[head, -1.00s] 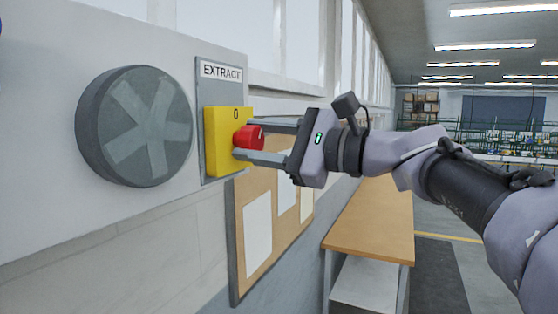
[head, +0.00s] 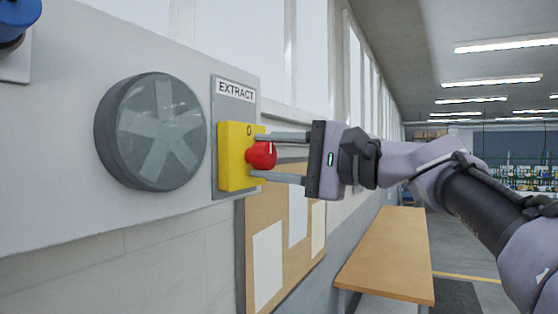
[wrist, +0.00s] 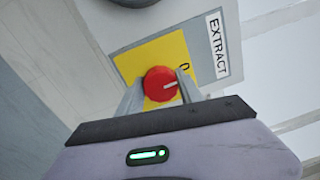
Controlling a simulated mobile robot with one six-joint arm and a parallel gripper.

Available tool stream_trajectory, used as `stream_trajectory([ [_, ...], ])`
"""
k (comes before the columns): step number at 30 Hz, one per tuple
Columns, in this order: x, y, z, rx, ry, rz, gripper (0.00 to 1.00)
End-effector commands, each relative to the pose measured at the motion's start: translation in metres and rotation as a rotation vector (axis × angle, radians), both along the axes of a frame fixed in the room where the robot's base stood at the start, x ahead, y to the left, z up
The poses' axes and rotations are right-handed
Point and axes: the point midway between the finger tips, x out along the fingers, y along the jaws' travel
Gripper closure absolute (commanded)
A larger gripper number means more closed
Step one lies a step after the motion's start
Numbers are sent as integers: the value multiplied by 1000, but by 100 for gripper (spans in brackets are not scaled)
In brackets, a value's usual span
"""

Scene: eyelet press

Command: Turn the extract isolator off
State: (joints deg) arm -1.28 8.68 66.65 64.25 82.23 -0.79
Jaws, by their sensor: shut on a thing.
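The extract isolator is a yellow box (head: 231,160) with a red round knob (head: 263,155) on a grey plate labelled EXTRACT (head: 236,92). A 0 is printed at the top of the yellow face. My gripper (head: 257,156) is shut on the red knob, one finger above it and one below. The wrist view shows the knob (wrist: 158,85) between the two fingers (wrist: 159,90), which hide parts of the yellow face (wrist: 140,60). The knob's white mark points up the plate, toward the edge with the 0.
A round grey fan cover (head: 152,132) is on the wall panel left of the isolator. A blue object (head: 16,18) shows at the upper left edge. A pinboard with papers (head: 252,235) hangs below, and a wooden bench (head: 390,255) stands to the right. The floor beyond is partly clear.

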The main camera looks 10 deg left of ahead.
Motion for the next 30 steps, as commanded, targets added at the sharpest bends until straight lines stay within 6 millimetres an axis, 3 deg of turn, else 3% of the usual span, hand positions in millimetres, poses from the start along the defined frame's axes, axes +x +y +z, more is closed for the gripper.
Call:
stream_trajectory([
  [11, 0, 0, 0, -2, -5, 0, 98],
  [12, 0, 0, 0, -2, -5, 0, 55],
  [15, 0, 0, 0, -1, -4, 0, 35],
  [25, 0, -2, 0, -1, -4, 0, 35],
  [30, -8, -27, -3, -2, -3, -5, 35],
])
